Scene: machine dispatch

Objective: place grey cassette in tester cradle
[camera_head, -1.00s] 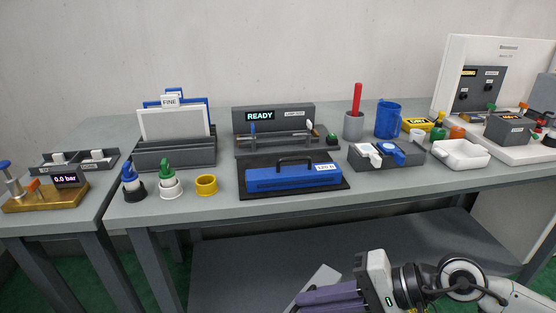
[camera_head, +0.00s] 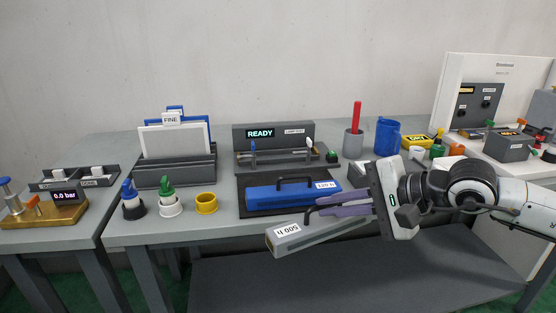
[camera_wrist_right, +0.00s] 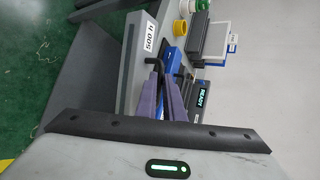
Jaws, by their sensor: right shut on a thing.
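The grey cassette (camera_head: 312,231), with an upside-down "500 h" label, is held by its black handle in my right gripper (camera_head: 322,211). The purple fingers are shut on the handle. The cassette hangs tilted in front of the table's front edge, and it also shows in the right wrist view (camera_wrist_right: 133,66). The tester (camera_head: 300,130) with a lit "READY" display stands at the back of the table. Its cradle (camera_head: 275,158), with a blue and a white-tipped post, looks empty. A blue cassette (camera_head: 280,195) lies on a black mat (camera_head: 254,177) between my gripper and the tester. My left gripper is out of view.
A yellow ring (camera_head: 206,203) and two capped bottles stand left of the mat. A holder with "FINE" panels (camera_head: 175,165) stands behind them. A cup with a red stick (camera_head: 353,142) and a blue mug (camera_head: 387,137) stand right of the tester. My right arm hides the table's right front.

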